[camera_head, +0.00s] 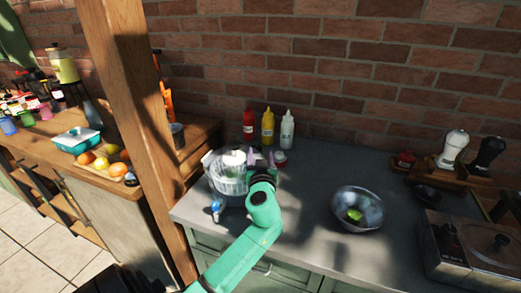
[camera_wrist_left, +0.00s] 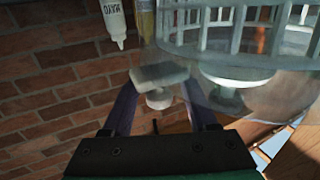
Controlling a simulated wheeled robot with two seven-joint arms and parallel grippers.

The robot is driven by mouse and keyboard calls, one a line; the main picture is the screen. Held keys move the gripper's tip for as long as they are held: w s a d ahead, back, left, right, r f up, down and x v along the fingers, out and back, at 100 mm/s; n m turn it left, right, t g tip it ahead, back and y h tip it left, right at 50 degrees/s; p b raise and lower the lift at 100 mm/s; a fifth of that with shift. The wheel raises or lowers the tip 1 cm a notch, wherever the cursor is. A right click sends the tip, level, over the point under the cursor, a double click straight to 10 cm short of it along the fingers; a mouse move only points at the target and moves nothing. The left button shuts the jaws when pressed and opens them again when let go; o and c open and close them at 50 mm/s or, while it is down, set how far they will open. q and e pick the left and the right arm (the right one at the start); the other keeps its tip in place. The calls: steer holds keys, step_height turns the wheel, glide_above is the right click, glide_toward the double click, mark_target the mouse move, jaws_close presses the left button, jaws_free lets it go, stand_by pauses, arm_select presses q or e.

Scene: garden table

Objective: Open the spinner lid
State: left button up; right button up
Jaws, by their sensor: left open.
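The salad spinner (camera_head: 228,182) is a clear round bowl with a pale lid (camera_head: 233,160), standing at the left end of the grey counter. In the left wrist view its clear, ribbed body (camera_wrist_left: 240,65) fills the upper right. My left gripper (camera_head: 261,158) is at the spinner's right side, near lid height. Its purple fingers (camera_wrist_left: 160,95) are open. A pale grey block with a round knob (camera_wrist_left: 158,85) appears between them, seemingly part of the spinner; I cannot tell whether the fingers touch it. My right gripper is not in view.
Red, yellow and white bottles (camera_head: 267,127) stand behind the gripper against the brick wall. A metal bowl (camera_head: 370,200) with something green inside is to the right. A wooden post (camera_head: 140,110) rises left of the spinner. A small blue-and-white item (camera_head: 216,209) lies in front.

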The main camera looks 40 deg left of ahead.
arm_select(q)
jaws_close()
steer(key=shift+w, duration=0.1)
stand_by(1.4)
